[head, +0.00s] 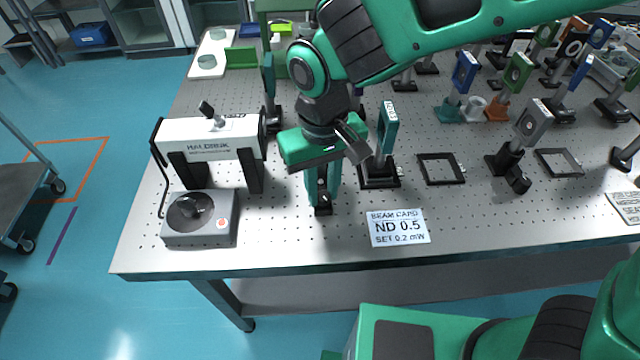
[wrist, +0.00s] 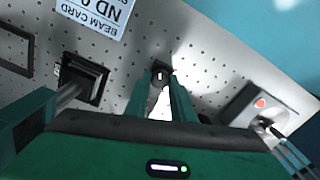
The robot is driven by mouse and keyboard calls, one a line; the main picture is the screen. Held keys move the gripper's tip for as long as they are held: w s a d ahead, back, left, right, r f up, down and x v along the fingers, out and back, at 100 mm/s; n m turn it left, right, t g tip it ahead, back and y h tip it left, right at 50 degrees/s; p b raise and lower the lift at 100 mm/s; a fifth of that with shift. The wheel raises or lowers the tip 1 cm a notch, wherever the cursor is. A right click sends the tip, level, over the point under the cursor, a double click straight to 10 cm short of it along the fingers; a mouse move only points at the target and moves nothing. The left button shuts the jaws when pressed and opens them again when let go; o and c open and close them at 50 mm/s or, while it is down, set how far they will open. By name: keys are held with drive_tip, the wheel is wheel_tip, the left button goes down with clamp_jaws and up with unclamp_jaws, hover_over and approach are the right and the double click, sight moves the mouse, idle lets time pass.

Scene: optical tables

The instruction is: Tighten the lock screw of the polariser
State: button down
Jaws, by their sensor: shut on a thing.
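My gripper (head: 322,203) points down at the front middle of the table, left of the beam card. In the wrist view its two green fingers (wrist: 161,82) are closed around a small black round knob (wrist: 160,75) with a white mark on its end, which looks like the lock screw. In the head view black shows at the fingertips, close above the table. I cannot make out the polariser's body there; my gripper and wrist hide what stands behind. An upright teal mount (head: 388,122) with a pale label stands just right of my gripper on a black base (head: 378,178).
A beam card (head: 398,227) marked ND 0.5 lies to the front right. A white HALDBINK unit (head: 205,138) and a grey box (head: 200,222) with a red button stand left. The table's front edge is near.

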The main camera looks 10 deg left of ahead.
sight(323, 194)
drive_tip(key=shift+r+n, duration=0.1)
drive_tip(key=shift+n, duration=2.5)
drive_tip(key=c, duration=1.5)
unclamp_jaws()
wheel_tip(323, 194, up, 11)
drive_tip(key=shift+f, duration=0.15)
